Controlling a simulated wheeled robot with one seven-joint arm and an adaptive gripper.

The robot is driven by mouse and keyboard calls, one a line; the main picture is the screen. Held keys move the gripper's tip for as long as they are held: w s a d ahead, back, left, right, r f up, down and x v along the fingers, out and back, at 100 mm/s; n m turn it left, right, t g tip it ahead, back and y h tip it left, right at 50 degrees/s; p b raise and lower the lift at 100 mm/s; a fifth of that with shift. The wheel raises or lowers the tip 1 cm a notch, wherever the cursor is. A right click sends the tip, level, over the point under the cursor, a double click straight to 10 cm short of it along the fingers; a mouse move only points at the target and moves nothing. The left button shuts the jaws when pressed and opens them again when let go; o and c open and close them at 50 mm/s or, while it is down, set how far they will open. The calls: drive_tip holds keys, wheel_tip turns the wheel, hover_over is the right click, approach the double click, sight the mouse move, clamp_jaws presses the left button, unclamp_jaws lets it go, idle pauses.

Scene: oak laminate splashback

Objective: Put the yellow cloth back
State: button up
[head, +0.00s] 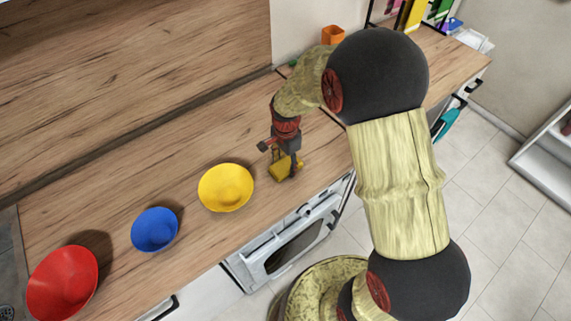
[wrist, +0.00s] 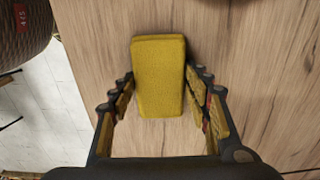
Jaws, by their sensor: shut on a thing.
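The yellow cloth (wrist: 158,72) is a small, thick, folded-looking block between the two fingers of my gripper (wrist: 161,95) in the wrist view. My gripper is shut on it. In the head view the cloth (head: 279,170) shows at the lower end of my gripper (head: 286,166), over the wooden worktop near its front edge. Part of it is hidden behind a finger. I cannot tell whether it touches the worktop or is held just above it.
A yellow bowl (head: 226,187), a blue bowl (head: 155,229) and a red bowl (head: 63,283) stand in a row to the left. An orange container (head: 332,35) and a rack with coloured items (head: 412,14) are at the back right. A white oven (head: 290,250) is below the front edge.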

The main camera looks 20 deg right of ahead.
sight(286, 165)
drive_tip(key=shift+r, duration=0.1)
drive_tip(key=o, duration=1)
drive_tip(key=s+r+n+t+p, duration=0.1)
drive_tip(key=s+r+n, duration=0.25)
drive_tip(key=r, duration=0.85)
drive_tip(key=s+r+n+t+p, duration=0.15)
drive_tip(key=s+r, duration=0.35)
drive_tip(key=r, duration=0.8)
drive_tip(key=s+r+n+t, duration=0.1)
drive_tip(key=s+r+n, duration=0.1)
drive_tip(key=s+n, duration=0.1)
drive_tip(key=s+r+n+t, duration=0.1)
drive_tip(key=s+r+n, duration=0.1)
drive_tip(key=s, duration=0.4)
drive_tip(key=s+r+n+t, duration=0.1)
drive_tip(key=s+r+n, duration=0.1)
drive_tip(key=s+n, duration=0.2)
drive_tip(key=shift+s, duration=0.3)
